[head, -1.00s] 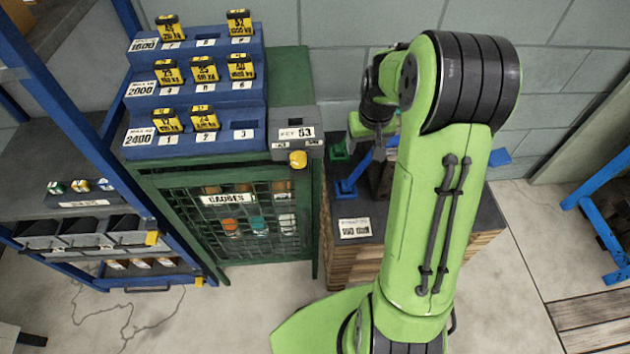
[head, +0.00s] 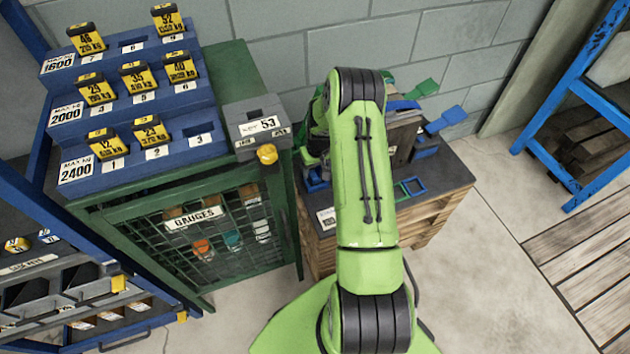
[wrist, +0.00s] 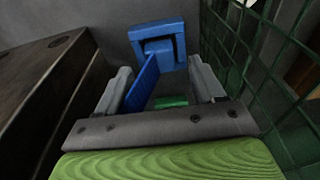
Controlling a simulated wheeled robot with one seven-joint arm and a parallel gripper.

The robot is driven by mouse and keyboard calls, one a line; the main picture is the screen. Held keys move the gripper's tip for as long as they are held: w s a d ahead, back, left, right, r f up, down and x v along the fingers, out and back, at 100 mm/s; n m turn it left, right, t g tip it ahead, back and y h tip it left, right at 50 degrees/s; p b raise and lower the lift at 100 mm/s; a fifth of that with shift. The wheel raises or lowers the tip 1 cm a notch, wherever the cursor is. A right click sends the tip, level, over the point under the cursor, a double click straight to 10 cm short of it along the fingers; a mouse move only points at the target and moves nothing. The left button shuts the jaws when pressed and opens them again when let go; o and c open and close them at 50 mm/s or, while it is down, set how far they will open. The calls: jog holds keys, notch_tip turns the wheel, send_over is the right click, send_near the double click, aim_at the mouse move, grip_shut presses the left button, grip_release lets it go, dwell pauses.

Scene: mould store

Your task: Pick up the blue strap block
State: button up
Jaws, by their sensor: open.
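A blue strap block (wrist: 158,42) shows in the wrist view, with a squarish end and a long flat blue part (wrist: 142,84) slanting down between the fingers. My gripper (wrist: 160,67) is open, with one grey finger on each side of that flat part. I cannot tell whether a finger touches it. In the head view a blue piece (head: 316,180) shows at the left end of the dark bench top, partly hidden by my arm. My gripper is largely hidden behind my arm there.
A green piece (wrist: 172,101) lies beyond the gripper. The green mesh gauge cabinet (head: 290,245) stands close on the left of the bench (head: 445,165). Other blue pieces (head: 447,119), a blue frame (head: 413,187) and green pieces (head: 424,88) are around the bench.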

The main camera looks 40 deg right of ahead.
aim_at(315, 175)
jog(key=f, duration=0.3)
jog(key=shift+w+f+b, duration=0.2)
jog(key=shift+w+b, duration=0.05)
jog(key=shift+b, duration=0.05)
jog(key=shift+r, duration=0.1)
jog(key=shift+c, duration=0.3)
jog(key=c, duration=1)
notch_tip(315, 175, up, 10)
jog(key=p, duration=0.3)
